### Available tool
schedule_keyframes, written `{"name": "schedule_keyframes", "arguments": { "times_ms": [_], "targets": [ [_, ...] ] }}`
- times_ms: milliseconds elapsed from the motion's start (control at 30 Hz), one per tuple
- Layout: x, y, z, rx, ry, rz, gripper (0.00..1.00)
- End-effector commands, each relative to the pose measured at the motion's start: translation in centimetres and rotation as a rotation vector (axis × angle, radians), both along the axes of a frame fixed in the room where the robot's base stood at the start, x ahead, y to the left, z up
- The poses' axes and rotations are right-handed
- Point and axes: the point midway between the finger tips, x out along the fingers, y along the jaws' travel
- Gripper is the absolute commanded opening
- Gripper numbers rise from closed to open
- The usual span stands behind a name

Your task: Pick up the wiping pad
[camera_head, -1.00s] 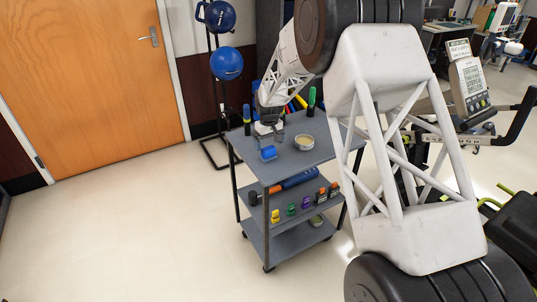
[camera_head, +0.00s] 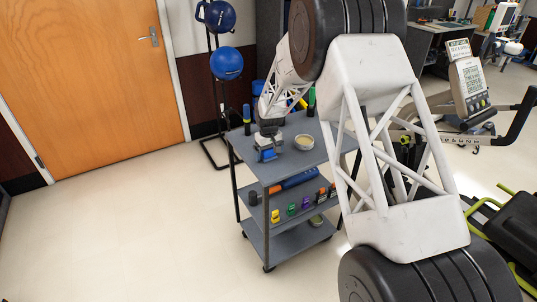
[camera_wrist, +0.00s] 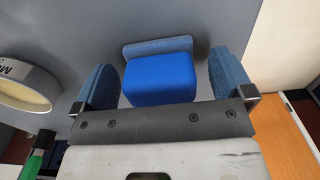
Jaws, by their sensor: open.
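The wiping pad (camera_wrist: 158,78) is a bright blue block with a greyer blue strip along its far edge. It lies on the grey top shelf of the cart and also shows in the head view (camera_head: 269,154). My gripper (camera_wrist: 163,80) is open in the wrist view. One blue-faced finger stands on each side of the pad, with a visible gap on both sides. In the head view my gripper (camera_head: 267,150) is low over the pad and partly hides it. I cannot tell how far down the fingertips reach.
A round tub (camera_head: 303,142) with a pale top stands close to the pad; it is at the left in the wrist view (camera_wrist: 28,85). Lower shelves hold small weights.

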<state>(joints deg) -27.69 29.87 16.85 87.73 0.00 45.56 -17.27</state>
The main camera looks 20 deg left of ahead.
Motion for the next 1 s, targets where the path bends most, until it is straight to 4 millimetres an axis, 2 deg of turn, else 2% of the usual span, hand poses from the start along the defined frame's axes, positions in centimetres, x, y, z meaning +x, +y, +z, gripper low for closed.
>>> {"name": "schedule_keyframes", "arguments": {
  "times_ms": [100,133,467,767,1000],
  "targets": [
    [0.0,0.0,0.0,0.0,0.0,0.0,0.99],
    [0.0,0.0,0.0,0.0,0.0,0.0,0.96],
    [0.0,0.0,0.0,0.0,0.0,0.0,0.45],
    [0.0,0.0,0.1,0.0,0.0,0.0,0.44],
    [0.0,0.0,1.2,0.001,-0.002,0.0,0.44]
  ]
}}
